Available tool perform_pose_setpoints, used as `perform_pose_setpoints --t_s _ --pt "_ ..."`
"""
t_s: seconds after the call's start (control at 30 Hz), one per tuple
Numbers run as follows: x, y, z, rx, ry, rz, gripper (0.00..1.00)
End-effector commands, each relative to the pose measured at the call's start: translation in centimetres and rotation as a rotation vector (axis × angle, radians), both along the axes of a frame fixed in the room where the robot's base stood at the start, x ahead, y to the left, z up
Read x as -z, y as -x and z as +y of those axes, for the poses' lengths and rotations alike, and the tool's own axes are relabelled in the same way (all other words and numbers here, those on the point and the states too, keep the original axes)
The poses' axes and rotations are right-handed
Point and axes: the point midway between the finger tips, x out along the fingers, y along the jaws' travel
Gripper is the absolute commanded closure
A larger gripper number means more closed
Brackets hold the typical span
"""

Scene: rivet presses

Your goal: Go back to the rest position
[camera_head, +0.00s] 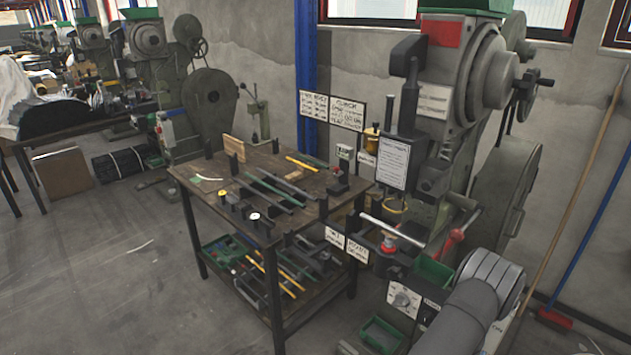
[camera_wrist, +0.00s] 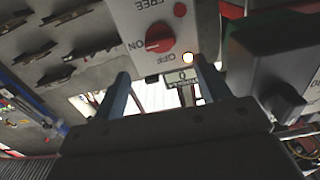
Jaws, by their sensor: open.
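My gripper (camera_wrist: 161,76) shows in the wrist view with its two fingers spread apart and nothing seen between them. A grey control box (camera_wrist: 140,14) with a red knob (camera_wrist: 160,38) and upside-down FREE, ON and OFF lettering lies just beyond the fingertips. I cannot tell whether a finger touches it. In the head view, my arm enters at the lower right, next to the control box (camera_head: 403,298); my gripper's fingers cannot be made out there.
A large green rivet press (camera_head: 465,100) stands at the right. A wooden workbench (camera_head: 200,170) with several tools is left of it. A green bin (camera_head: 380,335) is below the control box. A broom (camera_head: 555,316) leans on the wall. The floor (camera_head: 110,270) at left is mostly clear.

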Motion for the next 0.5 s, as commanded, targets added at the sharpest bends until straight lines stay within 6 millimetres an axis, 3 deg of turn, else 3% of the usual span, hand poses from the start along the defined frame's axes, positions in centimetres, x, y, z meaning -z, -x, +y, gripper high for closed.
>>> perform_pose_setpoints --t_s 0.3,0.5 --pt "-0.1 -4.5 -4.5 0.0 0.002 -0.002 0.31" --pt "0.0 -6.3 -6.3 0.0 0.001 -0.001 0.31"
